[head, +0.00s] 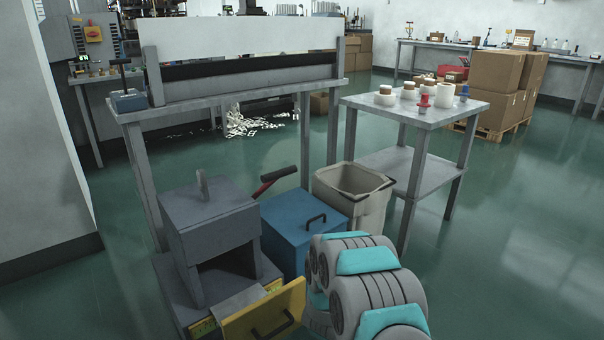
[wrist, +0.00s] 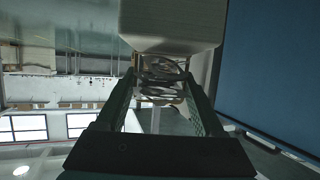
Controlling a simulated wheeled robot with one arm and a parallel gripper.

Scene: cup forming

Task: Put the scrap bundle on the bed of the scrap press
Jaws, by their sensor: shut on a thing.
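In the wrist view my gripper (wrist: 160,77) has its two dark green fingers closed on the scrap bundle (wrist: 160,90), a tangle of thin greyish strips between the fingertips. In the head view the gripper and the bundle are hidden behind my arm at the bottom. What looks like the scrap press (head: 207,222) is a grey block-shaped machine with a top handle and a front opening at the lower left. A flat grey surface, likely its bed (head: 238,303), shows at the opening. The bundle is apart from the press, to its right.
A yellow panel with a black handle (head: 262,315) stands in front of the press. A blue box (head: 297,228) and a beige bin (head: 352,204) stand right of it. A table with cups (head: 440,107) is behind. Floor at right is clear.

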